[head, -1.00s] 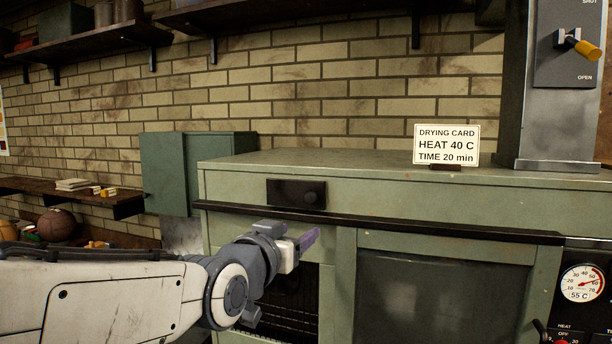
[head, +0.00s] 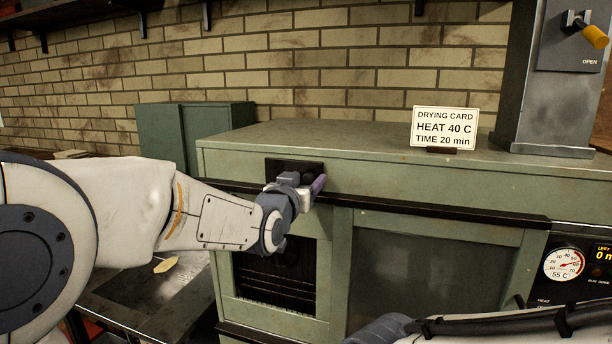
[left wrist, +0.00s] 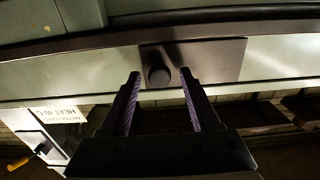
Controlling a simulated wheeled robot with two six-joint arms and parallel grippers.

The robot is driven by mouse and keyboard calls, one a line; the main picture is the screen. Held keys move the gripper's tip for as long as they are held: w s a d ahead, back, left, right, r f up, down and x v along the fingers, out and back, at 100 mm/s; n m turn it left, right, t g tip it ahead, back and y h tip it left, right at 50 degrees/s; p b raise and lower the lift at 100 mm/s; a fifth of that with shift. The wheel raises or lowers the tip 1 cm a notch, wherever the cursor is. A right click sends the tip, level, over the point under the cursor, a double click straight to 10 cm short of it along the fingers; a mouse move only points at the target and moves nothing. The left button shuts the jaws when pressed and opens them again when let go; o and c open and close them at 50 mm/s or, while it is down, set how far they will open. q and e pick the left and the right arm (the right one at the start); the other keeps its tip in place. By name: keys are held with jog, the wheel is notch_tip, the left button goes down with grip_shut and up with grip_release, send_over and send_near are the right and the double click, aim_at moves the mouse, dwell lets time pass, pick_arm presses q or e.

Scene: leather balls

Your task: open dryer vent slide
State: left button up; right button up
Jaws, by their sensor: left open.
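The dryer (head: 400,175) is a green metal cabinet. Its vent slide, a dark plate (head: 283,167) with a round knob, sits on the upper front left. In the head view my left gripper (head: 318,184) is in front of the plate and hides part of it and most of the knob. In the left wrist view the dark plate (left wrist: 212,60) and the black knob (left wrist: 158,76) show clearly. The knob appears between the tips of my open left gripper (left wrist: 160,80), with a gap on each side. I cannot tell whether the fingertips reach past it.
A black bar (head: 450,211) runs along the dryer front below the slide. A drying card (head: 444,128) reads HEAT 40 C, TIME 20 min. A dial (head: 564,263) is at right. Part of my right arm crosses the bottom right. A grey column with a yellow-tipped lever (head: 594,36) stands right.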

pick_arm(q)
grip_shut()
dwell(1.4)
